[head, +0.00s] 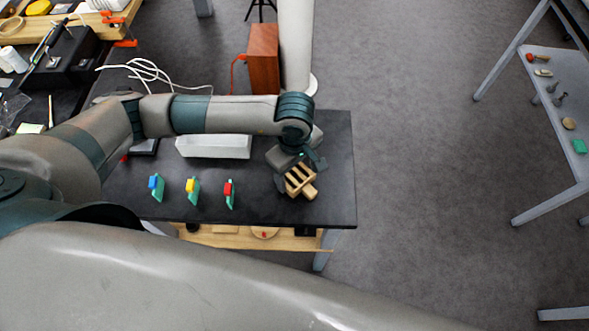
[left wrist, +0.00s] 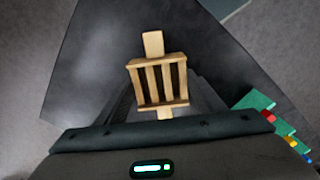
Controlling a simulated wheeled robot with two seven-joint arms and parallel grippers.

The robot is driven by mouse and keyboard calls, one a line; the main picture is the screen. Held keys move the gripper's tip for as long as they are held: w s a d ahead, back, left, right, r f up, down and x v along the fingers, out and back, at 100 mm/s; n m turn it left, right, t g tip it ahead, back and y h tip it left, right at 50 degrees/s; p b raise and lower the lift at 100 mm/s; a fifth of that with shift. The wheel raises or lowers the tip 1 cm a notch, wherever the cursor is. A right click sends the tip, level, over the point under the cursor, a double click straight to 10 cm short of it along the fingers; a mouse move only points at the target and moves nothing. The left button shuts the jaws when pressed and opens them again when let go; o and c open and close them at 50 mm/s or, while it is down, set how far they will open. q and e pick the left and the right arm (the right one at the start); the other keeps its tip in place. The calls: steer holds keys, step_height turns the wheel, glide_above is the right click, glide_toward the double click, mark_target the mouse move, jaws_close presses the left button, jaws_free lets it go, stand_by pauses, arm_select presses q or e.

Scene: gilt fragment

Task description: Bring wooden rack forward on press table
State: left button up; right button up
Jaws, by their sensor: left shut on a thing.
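The wooden rack (head: 303,183), a small light-wood frame with several slats, is at the right end of the dark press table (head: 335,150). My left gripper (head: 298,164) is over it and shut on it. In the left wrist view, the wooden rack (left wrist: 158,80) sits centred in front of the gripper, with a tab at its far end; the fingers are mostly hidden in shadow there. I cannot tell whether the rack touches the tabletop. My right gripper is not in view.
Green pieces with blue (head: 155,186), yellow (head: 191,188) and red (head: 229,192) parts stand in a row left of the rack. A white tray (head: 214,147) lies behind them. The table's right and front edges are close to the rack. A white post (head: 296,45) stands behind the table.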

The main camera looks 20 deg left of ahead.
arm_select(q)
steer(key=shift+f, duration=0.15)
steer(key=o, duration=1.1)
step_height(320, 180, up, 12)
steer(key=b, duration=0.5)
steer(key=shift+r, duration=0.2)
